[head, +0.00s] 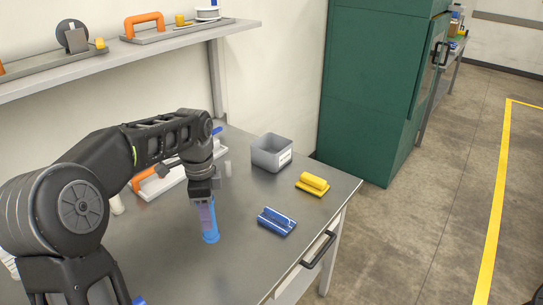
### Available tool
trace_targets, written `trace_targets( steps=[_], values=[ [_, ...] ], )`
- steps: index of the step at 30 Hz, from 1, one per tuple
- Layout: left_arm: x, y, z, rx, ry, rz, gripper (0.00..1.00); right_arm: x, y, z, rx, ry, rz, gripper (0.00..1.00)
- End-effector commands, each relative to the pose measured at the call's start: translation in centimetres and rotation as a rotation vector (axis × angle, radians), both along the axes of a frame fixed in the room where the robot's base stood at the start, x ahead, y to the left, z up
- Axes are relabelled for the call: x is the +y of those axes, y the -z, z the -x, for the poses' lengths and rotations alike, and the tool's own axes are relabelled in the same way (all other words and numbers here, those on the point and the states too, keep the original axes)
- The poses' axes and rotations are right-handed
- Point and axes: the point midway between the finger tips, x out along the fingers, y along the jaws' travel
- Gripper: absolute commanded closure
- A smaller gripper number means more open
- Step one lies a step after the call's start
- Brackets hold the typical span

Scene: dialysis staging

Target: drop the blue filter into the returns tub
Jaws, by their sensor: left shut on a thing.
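My left gripper (204,196) points down over the metal table and is shut on the blue filter (210,230), an upright cylinder with a blue lower end and a purplish upper part. I cannot tell whether the filter's lower end touches the table top. A grey open tub (271,153) with a white label stands to the right and behind the gripper, near the table's back edge. It looks like the returns tub, but its label is too small to read. The filter is outside it. My right gripper is not in view.
A yellow block-shaped holder (312,183) and a blue one (276,221) lie on the metal table (245,262), right of the filter. A white tray with an orange handle (145,178) is partly behind my arm. A shelf (110,62) hangs above. A green cabinet (372,95) stands beyond.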

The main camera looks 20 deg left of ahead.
Motion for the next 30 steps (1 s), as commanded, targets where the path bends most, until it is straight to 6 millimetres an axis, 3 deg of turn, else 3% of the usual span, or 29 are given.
trace_targets(
  steps=[5,10,24,30],
  values=[
    [-0.3,0.0,-0.1,0.0,-0.016,0.0,0.99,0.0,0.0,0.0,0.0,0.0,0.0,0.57],
    [-2.4,0.3,-1.0,-0.001,-0.14,0.003,0.99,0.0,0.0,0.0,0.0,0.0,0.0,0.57],
    [-14.9,1.9,-4.1,0.001,-0.913,0.002,0.99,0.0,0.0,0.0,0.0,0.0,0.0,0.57],
    [-17.0,2.1,-4.3,-0.001,-1.066,0.0,0.99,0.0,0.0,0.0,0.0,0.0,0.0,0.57]
  ],
)
